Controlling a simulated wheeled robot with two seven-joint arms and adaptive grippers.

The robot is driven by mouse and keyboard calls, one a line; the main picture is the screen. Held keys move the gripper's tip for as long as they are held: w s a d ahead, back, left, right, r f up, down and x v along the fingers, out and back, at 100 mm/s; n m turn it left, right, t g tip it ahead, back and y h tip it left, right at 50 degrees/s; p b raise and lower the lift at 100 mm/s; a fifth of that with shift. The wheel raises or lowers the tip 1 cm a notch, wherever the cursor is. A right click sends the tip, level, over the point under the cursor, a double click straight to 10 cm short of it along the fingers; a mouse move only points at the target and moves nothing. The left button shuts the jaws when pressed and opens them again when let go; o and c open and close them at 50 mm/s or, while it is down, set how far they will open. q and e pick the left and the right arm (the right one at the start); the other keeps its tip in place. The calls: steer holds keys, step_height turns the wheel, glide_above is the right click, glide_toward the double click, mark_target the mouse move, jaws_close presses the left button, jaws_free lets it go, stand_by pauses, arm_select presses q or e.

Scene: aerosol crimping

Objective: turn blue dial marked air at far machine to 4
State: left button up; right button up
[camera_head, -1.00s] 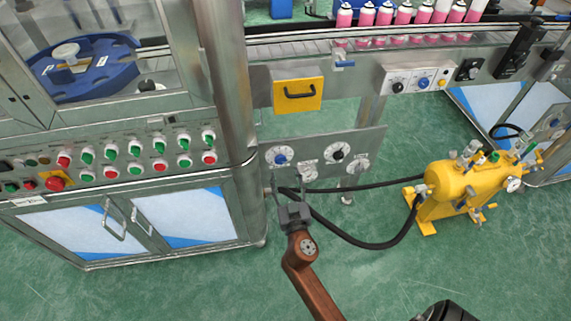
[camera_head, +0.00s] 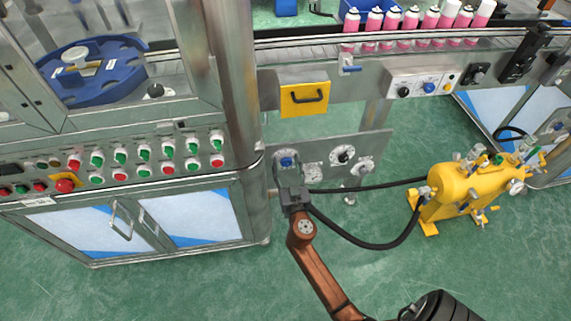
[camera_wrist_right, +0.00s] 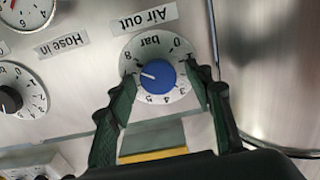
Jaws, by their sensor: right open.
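The blue dial (camera_head: 286,161) sits on the grey panel below the conveyor. In the right wrist view the blue dial (camera_wrist_right: 157,77) has a white scale ring marked "bar", under an upside-down "Air out" label (camera_wrist_right: 142,20). Its white pointer mark faces left in that picture, below the 8; the 3, 4 and 5 lie along the lower edge. My right gripper (camera_head: 287,174) is at the panel just below the dial. In the wrist view its green fingers (camera_wrist_right: 160,74) are open on either side of the dial, with gaps to the knob. My left gripper is not in view.
A black-and-white dial (camera_head: 343,154) and other gauges share the panel. A yellow tank (camera_head: 466,187) with black hoses stands to the right. A steel cabinet with buttons (camera_head: 130,160) stands close on the left. Green floor is open in front.

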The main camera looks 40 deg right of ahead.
steer(key=shift+c, duration=0.2)
steer(key=c, duration=1.1)
